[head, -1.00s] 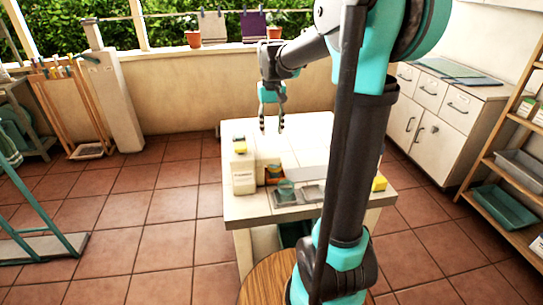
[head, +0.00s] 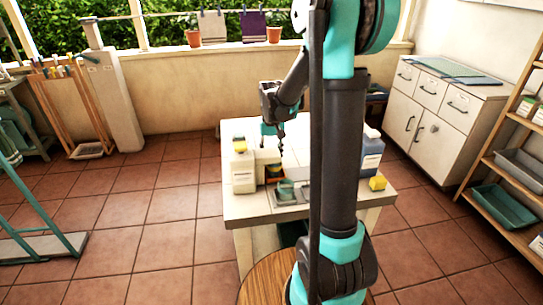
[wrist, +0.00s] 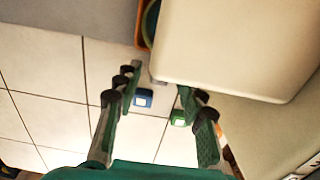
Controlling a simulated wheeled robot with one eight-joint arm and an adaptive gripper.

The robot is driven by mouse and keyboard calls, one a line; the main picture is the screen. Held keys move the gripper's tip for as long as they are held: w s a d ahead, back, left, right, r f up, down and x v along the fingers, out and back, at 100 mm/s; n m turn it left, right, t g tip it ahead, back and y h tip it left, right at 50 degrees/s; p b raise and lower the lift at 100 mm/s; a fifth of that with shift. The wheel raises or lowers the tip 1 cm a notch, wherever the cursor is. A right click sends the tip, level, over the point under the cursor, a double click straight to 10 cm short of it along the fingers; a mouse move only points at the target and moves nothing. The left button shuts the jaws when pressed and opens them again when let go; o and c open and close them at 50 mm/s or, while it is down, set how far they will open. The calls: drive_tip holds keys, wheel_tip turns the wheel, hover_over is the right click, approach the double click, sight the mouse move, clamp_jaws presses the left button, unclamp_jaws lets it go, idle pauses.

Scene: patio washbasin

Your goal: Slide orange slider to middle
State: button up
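My gripper (head: 273,138) is over the tiled washbasin top (head: 232,214) in the head view. In the wrist view, my gripper (wrist: 153,104) is open, with nothing visible between its fingers. A small orange piece (wrist: 221,134) shows beside the right finger, partly hidden by it. I cannot tell whether it is the orange slider. A blue piece (wrist: 143,98) and a green piece (wrist: 178,118), each with a pale patch, lie beyond the fingers. An orange-edged container (wrist: 141,22) shows at the top, partly covered by a large pale body.
A white cabinet (head: 440,110) stands at the right.

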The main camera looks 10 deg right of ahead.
clamp_jaws()
idle(0.3)
drive_tip(key=d, duration=1.1)
unclamp_jaws()
drive_tip(key=shift+r, duration=0.15)
